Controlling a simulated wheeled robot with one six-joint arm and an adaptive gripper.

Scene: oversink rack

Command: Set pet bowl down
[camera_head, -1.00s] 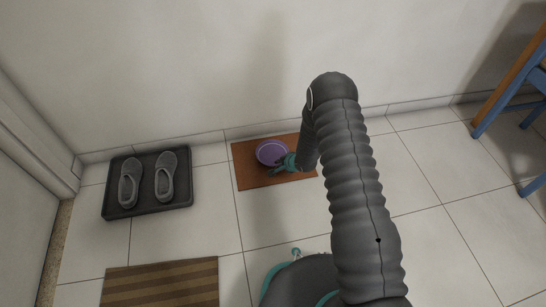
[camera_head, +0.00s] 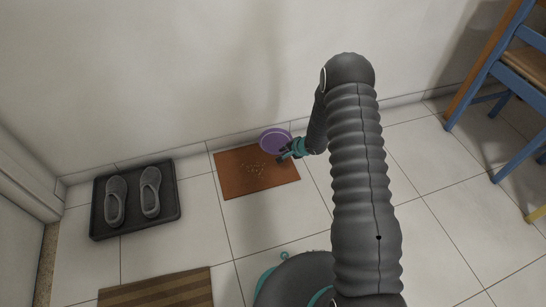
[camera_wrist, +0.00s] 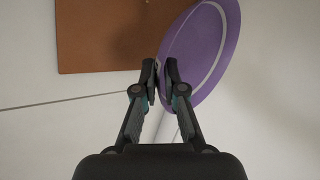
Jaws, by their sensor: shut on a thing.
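The purple pet bowl (camera_head: 275,141) shows in the head view over the upper right edge of the brown mat, near the wall. It also shows in the wrist view (camera_wrist: 206,50), with a pale ring on its surface. My gripper (camera_head: 288,153) is at the bowl's lower right side. In the wrist view my gripper (camera_wrist: 161,80) is shut on the bowl's near left edge. The brown mat (camera_head: 232,182) lies on the tiles below, partly covered by the bowl. Whether the bowl touches the floor cannot be told.
Small tan crumbs (camera_head: 255,168) lie on the brown mat. A dark tray (camera_head: 131,219) with two grey shoes (camera_head: 115,201) is at the left. A striped mat (camera_head: 160,290) lies in front. A blue and wooden chair (camera_head: 500,90) stands at the right. Tiles around the brown mat are clear.

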